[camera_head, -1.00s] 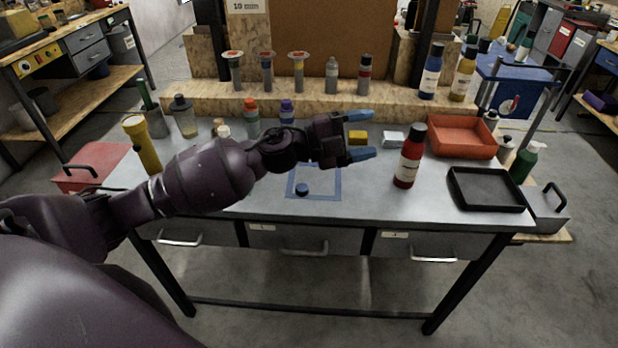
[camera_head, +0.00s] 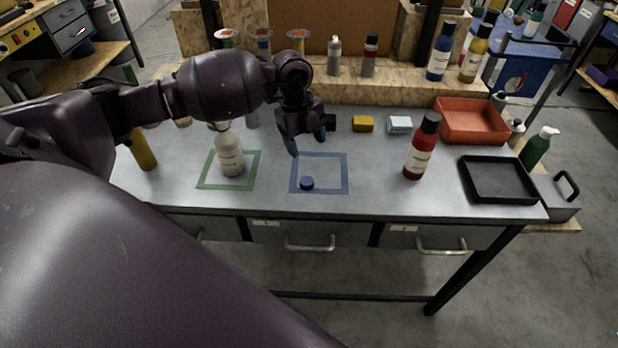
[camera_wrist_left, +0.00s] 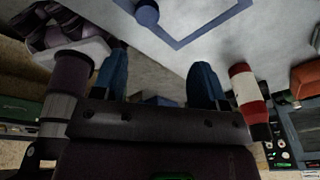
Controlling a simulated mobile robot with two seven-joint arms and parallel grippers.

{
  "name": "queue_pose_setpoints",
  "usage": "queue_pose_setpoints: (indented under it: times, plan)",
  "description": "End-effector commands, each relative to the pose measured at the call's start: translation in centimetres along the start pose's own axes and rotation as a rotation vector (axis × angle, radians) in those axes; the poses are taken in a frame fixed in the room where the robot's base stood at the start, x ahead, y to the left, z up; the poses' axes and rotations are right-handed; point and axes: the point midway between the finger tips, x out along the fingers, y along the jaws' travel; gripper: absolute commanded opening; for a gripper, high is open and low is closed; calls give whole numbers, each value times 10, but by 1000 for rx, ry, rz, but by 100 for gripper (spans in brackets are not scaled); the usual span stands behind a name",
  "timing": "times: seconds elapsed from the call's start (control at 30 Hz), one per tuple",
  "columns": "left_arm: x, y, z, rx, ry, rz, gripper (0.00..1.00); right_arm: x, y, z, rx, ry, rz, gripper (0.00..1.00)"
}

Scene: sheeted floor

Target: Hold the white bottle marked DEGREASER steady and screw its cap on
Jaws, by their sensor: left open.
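A white bottle (camera_head: 230,158) stands upright inside a green taped square (camera_head: 204,178) on the grey bench; its label is too small to read and my left arm passes at its top. A small dark blue cap (camera_head: 307,183) lies in the blue taped square (camera_head: 346,170) to its right. My left gripper (camera_head: 308,141) points down, open and empty, behind the cap and apart from it. In the left wrist view its two blue fingers (camera_wrist_left: 158,78) are spread, and the cap (camera_wrist_left: 147,13) shows at the top edge. My right gripper is not in view.
A red bottle (camera_head: 421,150) stands right of the blue square. An orange tray (camera_head: 470,138) and a black tray (camera_head: 498,198) are at the right. Yellow (camera_head: 363,124) and pale (camera_head: 400,124) blocks lie behind. The bench front is mostly clear.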

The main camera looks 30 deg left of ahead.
Motion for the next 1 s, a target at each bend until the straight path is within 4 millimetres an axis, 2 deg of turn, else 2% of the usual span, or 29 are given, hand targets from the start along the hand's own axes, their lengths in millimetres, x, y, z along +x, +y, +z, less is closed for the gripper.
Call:
queue_pose_setpoints:
  times: [0.2,0.67,0.77,1.0]
  plan:
    - [0,10,3,-139,-27,60,66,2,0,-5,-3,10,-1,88]
    - [1,10,3,-162,-24,58,66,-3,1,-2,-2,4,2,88]
    - [7,10,3,-162,-24,59,66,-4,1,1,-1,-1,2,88]
    - [39,12,3,-162,-22,59,66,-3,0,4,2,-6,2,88]
